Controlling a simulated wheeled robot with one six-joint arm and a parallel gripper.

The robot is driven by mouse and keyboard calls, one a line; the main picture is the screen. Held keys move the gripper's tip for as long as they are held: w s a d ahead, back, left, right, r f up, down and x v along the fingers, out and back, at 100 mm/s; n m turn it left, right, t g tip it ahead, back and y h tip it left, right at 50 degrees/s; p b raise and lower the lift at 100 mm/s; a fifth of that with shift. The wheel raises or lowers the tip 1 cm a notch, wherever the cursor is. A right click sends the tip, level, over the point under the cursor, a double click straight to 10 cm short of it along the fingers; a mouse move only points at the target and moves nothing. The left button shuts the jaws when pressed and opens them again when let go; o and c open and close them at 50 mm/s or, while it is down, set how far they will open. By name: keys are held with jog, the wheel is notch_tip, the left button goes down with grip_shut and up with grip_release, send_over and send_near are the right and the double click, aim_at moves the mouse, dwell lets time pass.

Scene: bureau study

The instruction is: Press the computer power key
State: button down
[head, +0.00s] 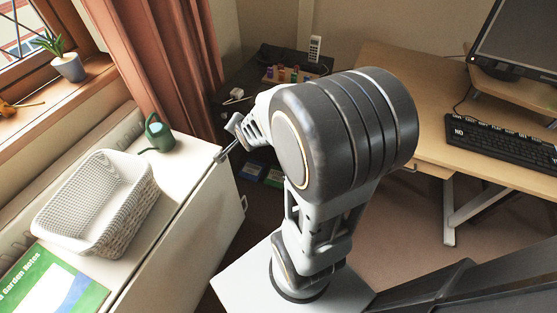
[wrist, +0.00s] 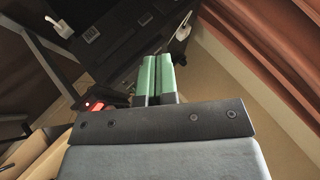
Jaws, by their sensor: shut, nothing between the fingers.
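The computer's dark monitor (head: 520,40) stands on the desk at the right of the head view, with a small reddish light (head: 473,60) at its lower left corner. The black keyboard (head: 500,143) lies in front of it. I cannot make out a marked power key. My gripper (head: 221,156) is at the left, above the white cabinet's edge, far from the monitor. In the wrist view its two green fingers (wrist: 157,76) are shut together with nothing between them. A small red light (wrist: 88,104) glows on a dark thing left of the fingers; I cannot tell what it is.
A white basket (head: 97,205), a green watering can (head: 158,133) and a green book (head: 48,285) are on the white cabinet (head: 185,155). A dark shelf (head: 262,55) with small items stands behind my arm. Open floor (head: 410,225) lies before the desk (head: 430,110).

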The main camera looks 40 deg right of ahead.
jog(key=d+f+m+t+h+b, duration=0.1)
jog(key=d+f+m+t+b, duration=0.2)
jog(key=f+m+b, duration=0.5)
jog(key=d+f+m+t+h+b, duration=0.1)
jog(key=d+f+m+t+b, duration=0.3)
jog(key=f, duration=1.5)
jog(key=d+m+b, duration=0.2)
jog(key=m+b, duration=0.2)
jog(key=b, duration=0.1)
jog(key=shift+w+f+h, duration=0.2)
jog(key=shift+w+h, duration=0.1)
jog(key=shift+w, duration=0.05)
jog(key=shift+d, duration=0.1)
jog(key=w+d, duration=0.4)
jog(key=d, duration=0.3)
jog(key=shift+d, duration=0.3)
jog(key=shift+w+d, duration=0.1)
jog(key=shift+w, duration=0.05)
jog(key=shift+w+d, duration=0.2)
jog(key=shift+d, duration=0.05)
